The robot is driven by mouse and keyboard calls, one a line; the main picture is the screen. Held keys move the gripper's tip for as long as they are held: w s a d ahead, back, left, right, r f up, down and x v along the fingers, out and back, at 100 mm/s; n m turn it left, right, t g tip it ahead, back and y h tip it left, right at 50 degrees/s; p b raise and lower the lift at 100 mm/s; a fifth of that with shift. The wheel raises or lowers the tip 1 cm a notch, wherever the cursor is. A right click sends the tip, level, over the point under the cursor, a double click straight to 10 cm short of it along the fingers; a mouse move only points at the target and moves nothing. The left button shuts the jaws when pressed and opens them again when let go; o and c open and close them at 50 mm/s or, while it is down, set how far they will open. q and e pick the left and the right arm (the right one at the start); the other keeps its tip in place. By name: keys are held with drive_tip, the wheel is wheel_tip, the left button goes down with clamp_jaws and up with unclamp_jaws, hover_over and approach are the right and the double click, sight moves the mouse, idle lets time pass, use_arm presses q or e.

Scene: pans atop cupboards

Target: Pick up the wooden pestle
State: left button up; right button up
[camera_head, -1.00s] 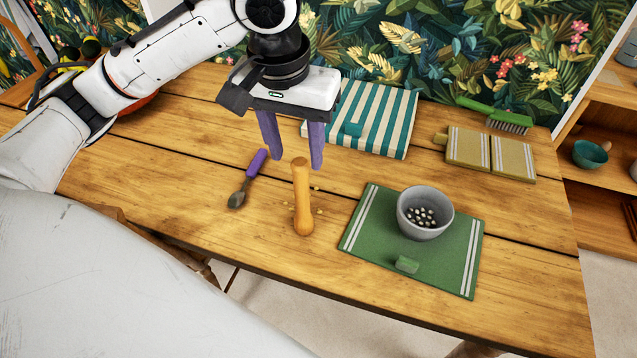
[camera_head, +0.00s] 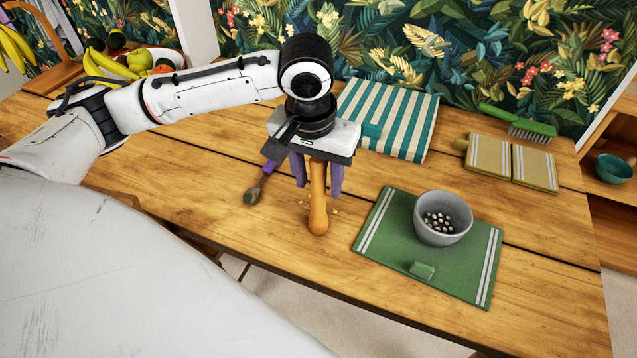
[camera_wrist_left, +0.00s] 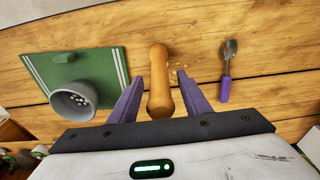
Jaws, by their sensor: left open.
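In the left wrist view the pestle (camera_wrist_left: 160,85) shows between the two open fingers (camera_wrist_left: 160,92), with a gap on both sides. The fingers are open and hold nothing. In the head view the gripper body hides the pestle's top end. My right gripper is in neither view.
A grey bowl (camera_head: 444,222) with pale pieces stands on a green mat (camera_head: 385,250), right of the pestle, with a green block (camera_head: 422,270). A purple-handled spoon (camera_head: 255,191) lies left. A striped cloth (camera_head: 395,118), folded cloths (camera_head: 512,163) and a brush (camera_head: 520,121) lie behind.

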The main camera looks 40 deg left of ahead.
use_arm(q)
clamp_jaws()
